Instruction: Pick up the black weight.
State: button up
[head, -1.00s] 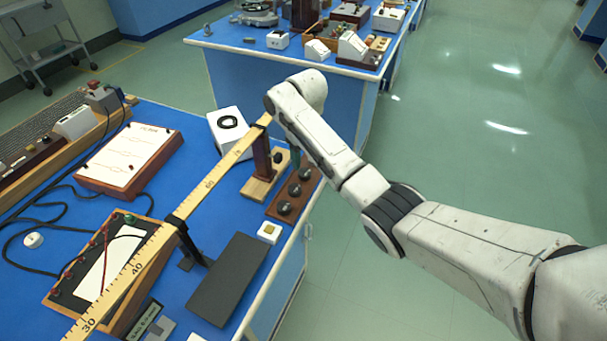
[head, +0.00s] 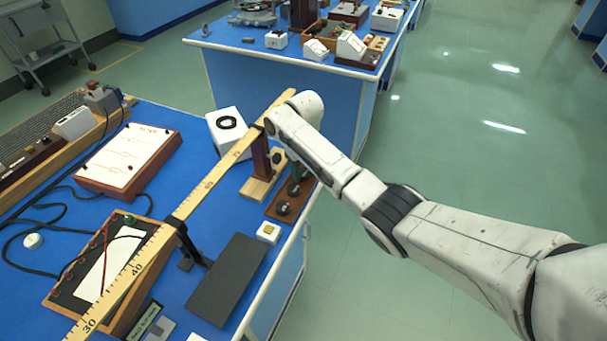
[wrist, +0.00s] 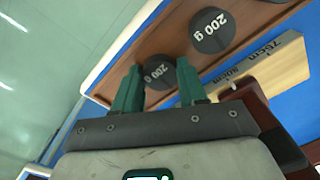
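A black weight (wrist: 160,74) marked 200 g stands on a brown wooden tray (wrist: 118,82) in the wrist view. My gripper (wrist: 159,68) has its green fingers on either side of this weight, apart, with the fingertips beside it. A gap seems to show at the left finger; whether the right finger touches is unclear. A second black weight (wrist: 210,32), also marked 200 g, stands farther off on the same tray. In the head view, black weights (head: 283,208) show on the tray (head: 274,215), partly hidden by my gripper and arm.
A wooden stand (head: 258,190) holds a long ruler (head: 205,190) just left of the tray. A white box (head: 228,128) stands behind, and a small white block (head: 268,232) in front. The table edge (head: 291,250) runs close along the right.

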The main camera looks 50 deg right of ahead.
jog(key=c, duration=0.4)
jog(key=shift+r, duration=0.1)
